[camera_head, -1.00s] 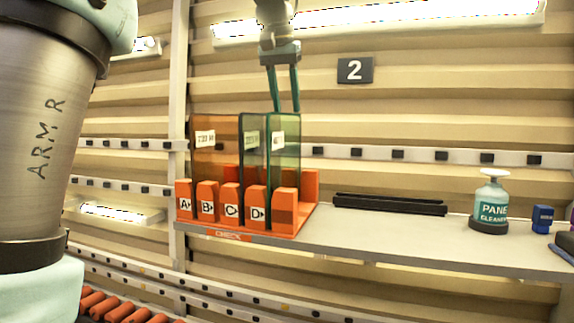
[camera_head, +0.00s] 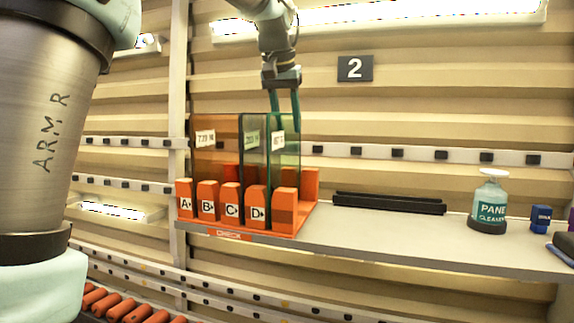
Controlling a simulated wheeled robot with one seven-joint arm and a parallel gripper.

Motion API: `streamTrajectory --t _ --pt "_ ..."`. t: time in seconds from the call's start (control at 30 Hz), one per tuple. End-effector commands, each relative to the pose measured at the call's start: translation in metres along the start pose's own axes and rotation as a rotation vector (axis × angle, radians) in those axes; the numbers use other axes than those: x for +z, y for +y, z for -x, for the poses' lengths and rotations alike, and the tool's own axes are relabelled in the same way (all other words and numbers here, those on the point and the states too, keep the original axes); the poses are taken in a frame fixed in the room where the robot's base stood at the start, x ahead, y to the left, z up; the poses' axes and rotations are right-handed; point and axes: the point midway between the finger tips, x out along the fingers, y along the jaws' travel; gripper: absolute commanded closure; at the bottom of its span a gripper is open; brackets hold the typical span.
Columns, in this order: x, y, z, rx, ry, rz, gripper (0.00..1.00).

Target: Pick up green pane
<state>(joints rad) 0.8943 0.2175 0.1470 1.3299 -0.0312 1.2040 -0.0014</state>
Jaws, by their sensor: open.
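Several see-through panes stand upright in an orange slotted rack (camera_head: 300,212) on the shelf. An orange-brown pane (camera_head: 216,160) is at the left. A darker green pane (camera_head: 253,165) stands in the middle. A lighter green pane (camera_head: 288,160) is at the right end. The fingers overlap the top of the lighter green pane in the picture. I cannot tell whether they straddle its edge or touch it.
The rack front carries labels A, B, C and D. A black slotted bar (camera_head: 388,203) lies on the grey shelf (camera_head: 400,238) to its right. A pane cleaner bottle (camera_head: 490,203) and a small blue item (camera_head: 541,218) stand farther right. The shelf front is clear.

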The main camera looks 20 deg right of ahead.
Motion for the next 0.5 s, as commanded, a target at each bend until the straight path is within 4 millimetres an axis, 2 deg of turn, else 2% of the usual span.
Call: streamTrajectory --t 0.37,0.5 --pt "0.0008 0.0000 -0.0018 0.000 0.000 0.000 0.57" --pt "0.0008 0.0000 -0.0018 0.000 0.000 0.000 0.70"
